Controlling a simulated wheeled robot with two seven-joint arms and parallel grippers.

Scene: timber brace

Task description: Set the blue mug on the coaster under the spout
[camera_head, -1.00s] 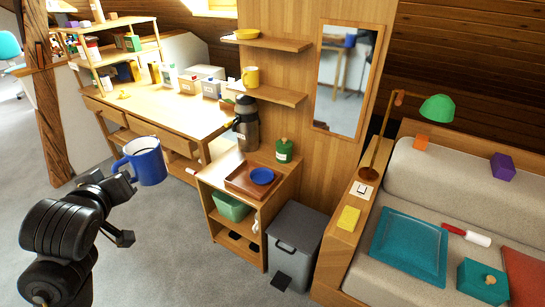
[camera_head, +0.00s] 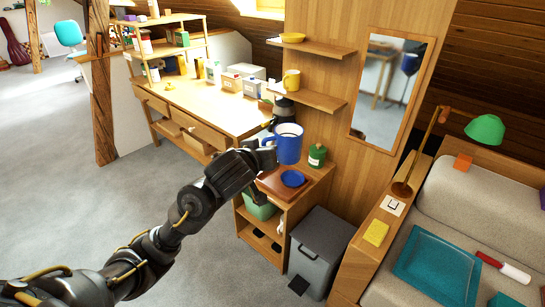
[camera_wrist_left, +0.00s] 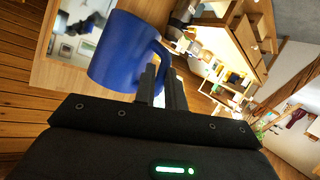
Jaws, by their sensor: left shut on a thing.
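The blue mug (camera_head: 289,149) is upright in the air at the middle of the head view. My left gripper (camera_head: 268,152) is shut on its handle; the wrist view shows the fingers (camera_wrist_left: 160,85) at the handle of the mug (camera_wrist_left: 122,50). The round blue coaster (camera_head: 293,179) lies on a brown wooden tray (camera_head: 268,184) on the small cabinet, below the mug in the picture. The dark dispenser (camera_head: 284,108) stands behind the mug, which hides its lower part; its spout cannot be made out. My right gripper is not in view.
A green jar (camera_head: 317,156) stands on the cabinet right of the mug. Shelves with a yellow mug (camera_head: 292,80) are above. A long workbench (camera_head: 205,112) is behind left, and a grey bin (camera_head: 320,250) stands right of the cabinet.

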